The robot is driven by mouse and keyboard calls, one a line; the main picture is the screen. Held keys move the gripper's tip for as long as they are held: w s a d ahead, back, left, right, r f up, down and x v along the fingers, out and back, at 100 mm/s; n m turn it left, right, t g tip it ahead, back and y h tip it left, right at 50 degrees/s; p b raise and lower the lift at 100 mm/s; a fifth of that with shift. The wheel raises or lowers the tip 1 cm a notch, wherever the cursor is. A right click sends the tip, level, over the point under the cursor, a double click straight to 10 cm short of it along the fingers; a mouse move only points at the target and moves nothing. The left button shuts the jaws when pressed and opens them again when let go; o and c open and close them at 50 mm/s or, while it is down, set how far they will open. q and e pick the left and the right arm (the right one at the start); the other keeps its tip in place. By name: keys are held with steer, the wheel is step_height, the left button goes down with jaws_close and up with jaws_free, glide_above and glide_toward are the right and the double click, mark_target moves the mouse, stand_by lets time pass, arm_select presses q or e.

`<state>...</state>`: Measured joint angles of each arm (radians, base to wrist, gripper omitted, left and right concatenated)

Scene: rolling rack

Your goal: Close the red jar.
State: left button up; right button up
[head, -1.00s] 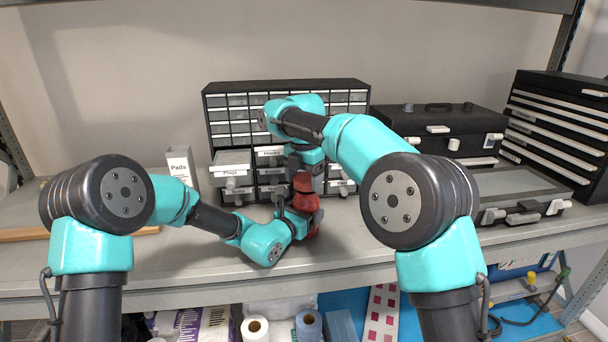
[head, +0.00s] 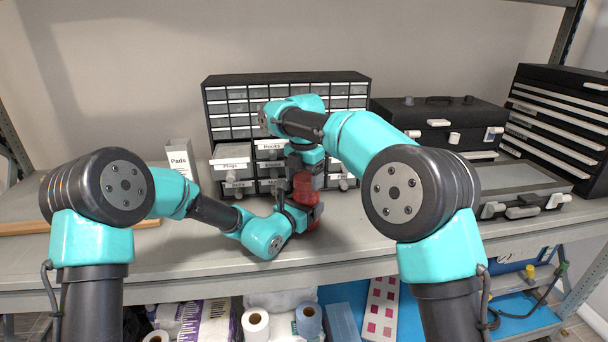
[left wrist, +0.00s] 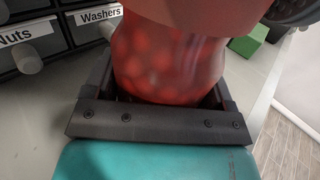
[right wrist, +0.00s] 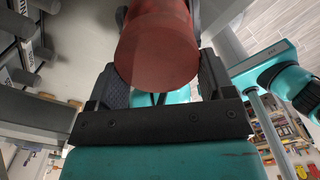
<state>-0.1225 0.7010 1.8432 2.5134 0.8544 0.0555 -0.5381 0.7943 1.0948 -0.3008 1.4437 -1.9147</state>
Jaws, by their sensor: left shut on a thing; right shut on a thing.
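The red jar (left wrist: 165,65) has a see-through body with round shapes inside, and it is upright in the head view (head: 302,218). My left gripper (head: 292,212) is shut around the jar's body from the left, and its jaws also show in the left wrist view (left wrist: 165,95). The solid red lid (right wrist: 158,58) is held between the fingers of my right gripper (right wrist: 160,85), which points down from above the jar. In the left wrist view the lid (left wrist: 205,14) is over the jar's top. I cannot tell whether it is fully seated or turned tight.
A drawer cabinet (head: 228,131) with labelled small drawers stands close behind the jar. A Pads box (head: 181,160) stands left of it. A black case (head: 437,118), a grey case (head: 508,183) and a black drawer chest (head: 556,140) fill the right. The shelf front is clear.

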steer(key=shift+f, duration=0.5)
stand_by(0.8)
arm_select(q)
steer(key=c, duration=0.4)
steer(key=shift+c, duration=0.2)
arm_select(e)
steer(key=m, duration=0.4)
steer(key=shift+w+a+m, duration=0.2)
steer(key=shift+m, duration=0.1)
steer(key=m, duration=0.3)
steer(key=shift+w+m, duration=0.2)
steer(key=shift+m, duration=0.2)
steer(key=m, duration=0.6)
steer(key=shift+w, duration=0.3)
steer(key=m, duration=0.6)
steer(key=shift+w+d+m, duration=0.2)
steer(key=shift+w+m, duration=0.05)
steer(key=shift+m, duration=0.15)
steer(key=o, duration=0.9)
steer(key=shift+f, duration=0.1)
steer(key=shift+r, duration=6.05)
